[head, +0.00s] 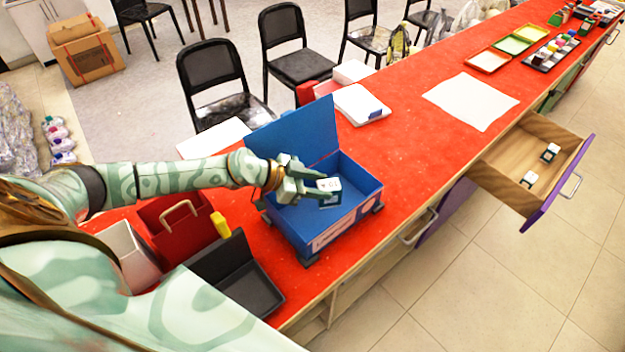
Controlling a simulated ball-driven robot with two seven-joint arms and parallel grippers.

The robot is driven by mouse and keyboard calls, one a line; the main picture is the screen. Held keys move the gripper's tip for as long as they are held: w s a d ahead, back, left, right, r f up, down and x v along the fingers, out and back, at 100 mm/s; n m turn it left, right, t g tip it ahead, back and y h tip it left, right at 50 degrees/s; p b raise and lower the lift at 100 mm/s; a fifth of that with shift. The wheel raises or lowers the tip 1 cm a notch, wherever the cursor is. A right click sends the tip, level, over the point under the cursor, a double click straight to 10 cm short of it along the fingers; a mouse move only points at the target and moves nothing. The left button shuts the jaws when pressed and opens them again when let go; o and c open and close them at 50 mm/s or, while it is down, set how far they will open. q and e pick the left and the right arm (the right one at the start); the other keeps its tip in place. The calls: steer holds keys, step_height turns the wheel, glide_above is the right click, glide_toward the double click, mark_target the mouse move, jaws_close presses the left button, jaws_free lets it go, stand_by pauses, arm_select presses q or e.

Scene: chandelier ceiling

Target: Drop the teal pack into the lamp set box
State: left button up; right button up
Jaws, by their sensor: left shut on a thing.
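The open blue box (352,215), with its lid (292,136) raised at the back and a pale label on its front, stands on the red counter; I take it as the lamp set box. My left gripper (318,188) is above the box's opening, shut on a small pack (328,185). The pack's upper face is white with dark marks, and its side looks dark teal. The gripper hides part of the box's inside. My right gripper is not in view.
An open wooden drawer (487,178) with a purple front holds two small white-and-dark packs (549,153). A black tray (248,292), a red caddy (180,228) and a white bin (132,258) stand left of the box. White paper (470,101) lies on the counter beyond.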

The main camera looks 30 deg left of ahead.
arm_select(q)
steer(key=o, duration=1.1)
steer(key=shift+c, duration=0.2)
steer(key=shift+r, duration=0.15)
steer(key=s+d+r+p, duration=0.2)
steer(key=s+r+p, duration=0.3)
steer(key=r+p, duration=0.45)
steer(key=s+d+r+p, duration=0.3)
steer(key=s+d+p, duration=0.1)
steer(key=s, duration=0.3)
steer(key=shift+s+d+p, duration=0.2)
steer(key=shift+d+p, duration=0.1)
steer(key=shift+p, duration=0.3)
steer(key=shift+r, duration=0.1)
